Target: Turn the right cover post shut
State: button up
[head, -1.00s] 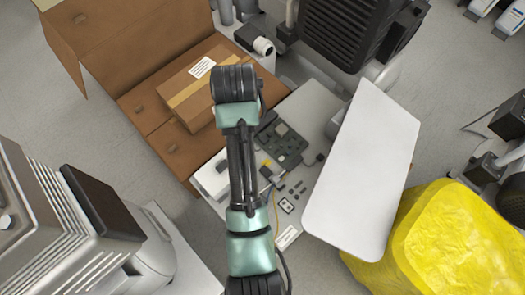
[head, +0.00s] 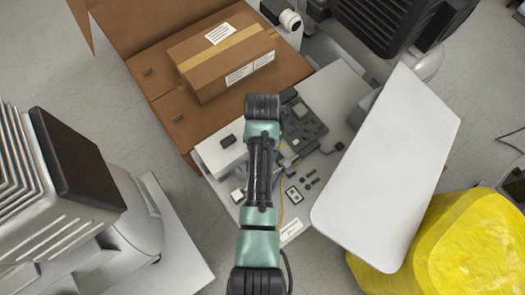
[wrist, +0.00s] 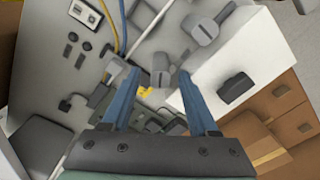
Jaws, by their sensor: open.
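My gripper (wrist: 159,74) is open in the wrist view, its two blue fingers spread and pointing up the picture. A grey knob-like post (wrist: 160,68) shows in the gap between the fingertips; I cannot tell whether they touch it. A second grey post with a flat lever-like head (wrist: 203,30) stands up and right of it, beside the white box (wrist: 255,45). I cannot tell for sure which is the right cover post, or how far it is turned. In the head view my arm hides the gripper and the posts.
The white box carries a black handle (wrist: 236,88). A dark circuit board (head: 303,122) and loose small parts (head: 310,178) lie on the grey base plate. A tilted white panel (head: 388,165) and yellow wrapping (head: 475,250) flank the right. A cardboard package (head: 225,50) sits behind.

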jog(key=shift+f+b, duration=0.35)
jog(key=shift+f, duration=0.7)
grip_shut()
